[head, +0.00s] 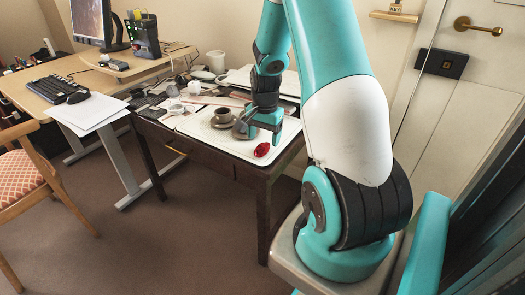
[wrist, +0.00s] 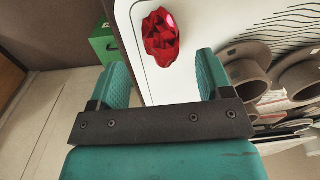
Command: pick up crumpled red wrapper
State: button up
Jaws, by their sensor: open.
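The crumpled red wrapper (head: 262,150) lies on the white tray (head: 272,157) near the tray's front right corner. In the wrist view the wrapper (wrist: 161,37) is at the top middle, beyond my fingertips and a little nearer the right one. My gripper (head: 262,133) is over the tray, close to the wrapper. In the wrist view my gripper (wrist: 155,78) has its two teal fingers wide apart with nothing between them. The wrapper is fully visible there.
A brown cup (head: 222,115) stands on the tray left of my gripper; brown dishes (wrist: 247,68) show right of my right finger. The dark wooden table (head: 255,176) carries several papers and small items behind. A green box (wrist: 104,43) shows beyond the table edge.

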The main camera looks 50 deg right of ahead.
aim_at(262, 147)
notch_tip(262, 147, down, 4)
jog(key=shift+w+a+f, duration=0.1)
jog(key=shift+w+a, duration=0.05)
jog(key=c, duration=1.1)
jog(key=shift+o, duration=0.2)
